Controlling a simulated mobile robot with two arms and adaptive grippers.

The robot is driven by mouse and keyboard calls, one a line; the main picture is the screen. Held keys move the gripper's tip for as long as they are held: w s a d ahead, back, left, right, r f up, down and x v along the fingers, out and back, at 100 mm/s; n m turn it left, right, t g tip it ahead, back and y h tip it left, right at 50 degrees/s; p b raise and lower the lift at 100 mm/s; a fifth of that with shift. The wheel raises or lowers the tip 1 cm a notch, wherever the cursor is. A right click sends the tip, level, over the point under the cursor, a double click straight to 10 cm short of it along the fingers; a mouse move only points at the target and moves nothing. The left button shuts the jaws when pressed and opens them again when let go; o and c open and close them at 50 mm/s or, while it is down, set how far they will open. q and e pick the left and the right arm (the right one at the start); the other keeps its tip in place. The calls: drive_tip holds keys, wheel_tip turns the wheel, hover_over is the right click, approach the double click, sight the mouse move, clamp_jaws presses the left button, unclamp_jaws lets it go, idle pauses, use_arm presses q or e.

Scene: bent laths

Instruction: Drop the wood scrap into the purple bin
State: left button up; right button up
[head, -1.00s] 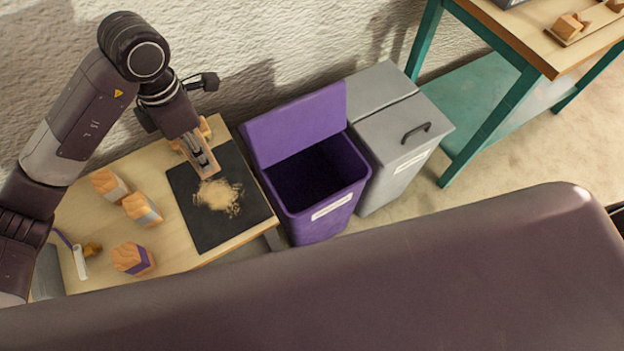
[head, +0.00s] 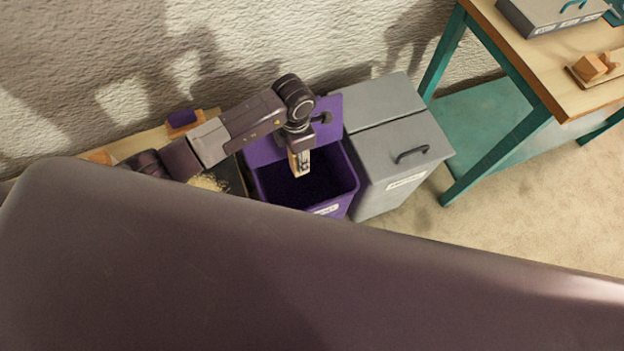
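The purple bin (head: 339,193) stands open on the floor, with its lid raised against the wall side. My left gripper (head: 300,165) points down over the bin's opening. It appears shut on a small pale tan piece, the wood scrap (head: 295,167), which hangs over the dark inside of the bin. The fingers are small here and partly hide the scrap. The bin's floor is too dark to see what lies in it. My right gripper is not in view.
A grey lidded bin (head: 400,130) stands right beside the purple one. A wooden table with teal legs (head: 487,145) is at the right, with a grey box (head: 545,17) on it. Sawdust (head: 208,183) lies on the low bench at left, partly hidden by my arm.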

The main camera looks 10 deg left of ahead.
use_arm(q)
drive_tip(key=shift+s+f+b, duration=0.1)
drive_tip(key=shift+f+b, duration=0.2)
drive_tip(key=shift+f, duration=0.2)
wheel_tip(320, 180, down, 4)
drive_tip(key=b, duration=0.3)
drive_tip(key=shift+f+b, duration=0.3)
drive_tip(key=shift+b, duration=0.05)
drive_tip(key=o, duration=1.3)
drive_tip(key=shift+r, duration=0.15)
wheel_tip(320, 180, up, 12)
drive_tip(key=shift+f, duration=0.1)
